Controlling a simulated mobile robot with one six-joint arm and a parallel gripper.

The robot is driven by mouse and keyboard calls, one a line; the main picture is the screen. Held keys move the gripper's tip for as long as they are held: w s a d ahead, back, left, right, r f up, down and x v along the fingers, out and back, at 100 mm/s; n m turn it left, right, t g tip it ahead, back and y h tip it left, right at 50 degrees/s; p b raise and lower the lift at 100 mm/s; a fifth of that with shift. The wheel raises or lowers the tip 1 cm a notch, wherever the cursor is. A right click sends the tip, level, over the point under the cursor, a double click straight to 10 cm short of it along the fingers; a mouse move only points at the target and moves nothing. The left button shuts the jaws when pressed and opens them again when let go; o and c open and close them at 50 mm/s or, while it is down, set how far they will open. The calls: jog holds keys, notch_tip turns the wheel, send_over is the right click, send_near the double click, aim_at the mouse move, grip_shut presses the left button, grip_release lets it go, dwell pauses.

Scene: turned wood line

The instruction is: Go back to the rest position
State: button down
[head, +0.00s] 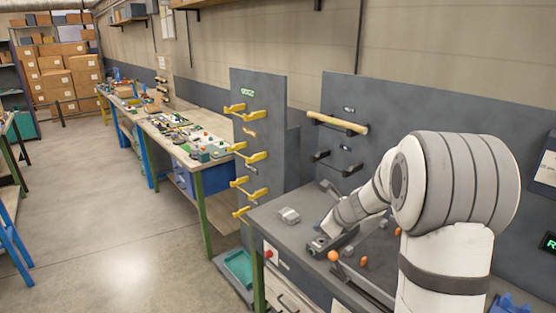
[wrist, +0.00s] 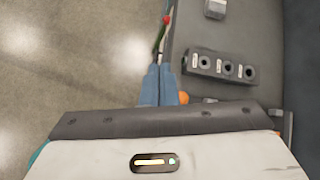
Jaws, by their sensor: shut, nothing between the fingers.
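My gripper (wrist: 159,72) shows in the wrist view as two blue-grey fingers pressed together, with nothing between them. The fingertips lie over the left edge of the grey workbench (wrist: 188,30), beside the block with holes and apart from it. In the head view my white arm reaches down and left over the bench (head: 273,216); the fingers are hard to make out there.
A dark block with three holes (wrist: 220,66) lies on the bench, near an orange ball (wrist: 183,98). A small grey metal piece (head: 289,215) lies further back. A panel with yellow hooks (head: 251,156) stands at the bench's far end. Open floor (head: 120,220) is on the left.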

jog(key=s+a+r+n+g+h+b, duration=0.1)
jog(key=s+a+n+g+b, duration=0.15)
jog(key=s+n, duration=0.8)
jog(key=s+a+r+n+g+h+b, duration=0.15)
jog(key=s+a+n, duration=0.4)
jog(key=s, duration=0.75)
jog(key=s+d+f+n+h+b, duration=0.2)
jog(key=s+d+n, duration=0.3)
jog(key=s+n, duration=0.4)
jog(key=shift+s+f+n, duration=0.3)
jog(key=shift+s, duration=0.2)
jog(key=shift+d, duration=0.1)
